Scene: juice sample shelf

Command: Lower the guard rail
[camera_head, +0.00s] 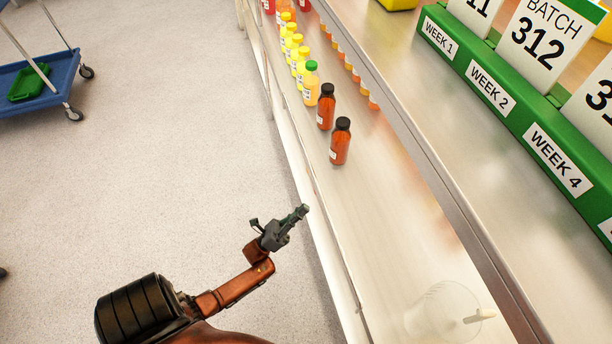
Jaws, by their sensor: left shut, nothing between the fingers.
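A long thin pale rail (322,196) runs along the front edge of the lower shelf, from the top of the view down to the bottom. It appears to be the guard rail; from this angle I cannot tell whether it is raised or lowered. My left gripper (302,210) is shut and empty. In the picture its fingertips are just left of the shelf's front edge, pointing toward it; I cannot tell if they touch. My right gripper is out of view.
Several juice bottles (311,84) stand in a row on the lower shelf (390,215), ending with two dark-capped ones (340,142). A clear jug (442,312) is nearer. The upper shelf holds a green sign holder (515,115). A blue cart (60,72) stands far left; floor between is clear.

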